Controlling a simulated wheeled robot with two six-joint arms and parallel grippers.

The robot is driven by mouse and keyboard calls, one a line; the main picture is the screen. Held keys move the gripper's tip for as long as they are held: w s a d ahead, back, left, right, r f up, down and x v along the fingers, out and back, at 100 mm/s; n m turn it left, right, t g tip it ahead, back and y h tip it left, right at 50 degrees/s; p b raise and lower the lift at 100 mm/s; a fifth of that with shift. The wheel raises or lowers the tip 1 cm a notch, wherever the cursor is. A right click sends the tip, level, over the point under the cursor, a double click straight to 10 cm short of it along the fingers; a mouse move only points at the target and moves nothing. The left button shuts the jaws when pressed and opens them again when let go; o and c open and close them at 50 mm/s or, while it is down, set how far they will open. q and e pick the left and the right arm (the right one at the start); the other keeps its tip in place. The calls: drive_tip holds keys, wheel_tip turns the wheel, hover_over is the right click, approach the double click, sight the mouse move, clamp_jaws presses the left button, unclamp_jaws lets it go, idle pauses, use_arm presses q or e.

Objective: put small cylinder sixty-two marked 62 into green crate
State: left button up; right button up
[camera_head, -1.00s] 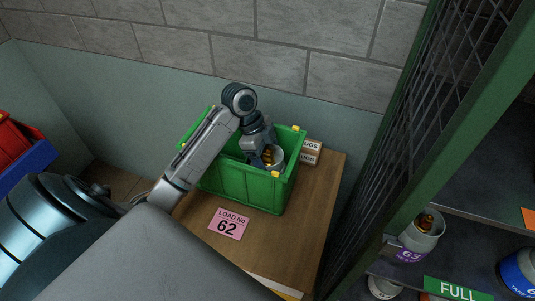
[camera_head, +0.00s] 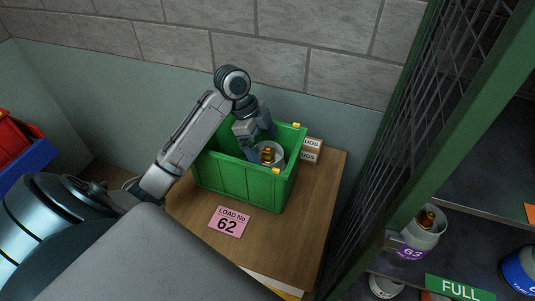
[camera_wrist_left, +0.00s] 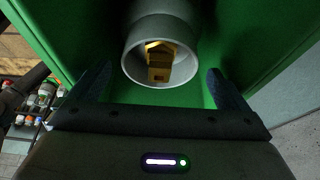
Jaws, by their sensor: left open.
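The green crate (camera_head: 238,187) stands on a wooden table. A small grey cylinder with a brass valve (camera_head: 277,148) is inside it, towards the right end; its number does not show. In the left wrist view the cylinder's round collar (camera_wrist_left: 133,71) and brass valve show against the green crate walls. My left gripper (camera_head: 262,142) is open at the crate, beside the cylinder's top. In the left wrist view its two fingers (camera_wrist_left: 158,88) stand wide apart with the collar ahead between them, not touching. My right gripper is not in view.
A pink card reading "LOAD No 62" (camera_head: 228,221) lies in front of the crate. Small boxes (camera_head: 310,149) sit behind it. A mesh panel (camera_head: 405,130) stands to the right, with a cylinder marked 63 (camera_head: 421,235) on a shelf beyond.

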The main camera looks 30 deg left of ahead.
use_arm(q)
drive_tip(key=v, duration=0.8)
drive_tip(key=shift+r, duration=0.15)
